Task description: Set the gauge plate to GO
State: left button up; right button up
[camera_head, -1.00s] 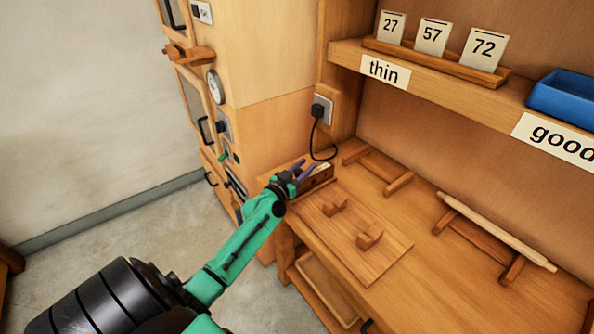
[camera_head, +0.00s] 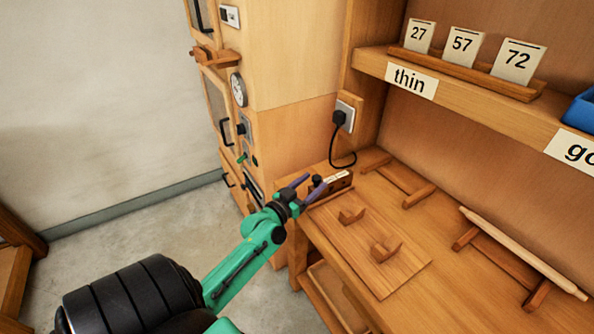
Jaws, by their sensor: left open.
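My left gripper (camera_head: 309,186) is open, its purple fingers spread, with nothing visible between them. It is at the left end of the workbench, beside a small dark wooden block (camera_head: 342,184) with a pale label on top. A dark knob-like piece shows at the block's near end, close to the right finger; I cannot tell whether they touch. No plate with a readable GO mark shows, so I cannot tell for sure which part is the gauge plate. My right gripper is not in view.
A board with two wooden cradles (camera_head: 383,280) lies on the bench. A pale rod (camera_head: 520,250) rests on a wooden rack to the right. Number cards (camera_head: 462,45) stand on the shelf above. A cabinet with dials (camera_head: 238,89) and a plug (camera_head: 341,117) stand behind.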

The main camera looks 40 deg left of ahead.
pick_arm(q)
jog(key=s+b, duration=0.1)
jog(key=s, duration=0.7)
jog(key=shift+d, duration=0.1)
jog(key=s+d+f+g, duration=0.1)
jog(key=s+f+g, duration=0.35)
jog(key=f, duration=1.05)
jog(key=s+f+g, duration=0.3)
jog(key=s+f, duration=0.2)
jog(key=f, duration=1)
jog(key=s+d+f+m+g, duration=0.1)
jog(key=s+d+f+g, duration=0.3)
jog(key=s+f, duration=0.5)
jog(key=s+d+f+m+g, duration=0.1)
jog(key=s+d+f+g, duration=0.4)
jog(key=s+f, duration=0.4)
jog(key=s, duration=0.5)
jog(key=shift+s+d+m, duration=0.25)
jog(key=shift+d+m, duration=0.15)
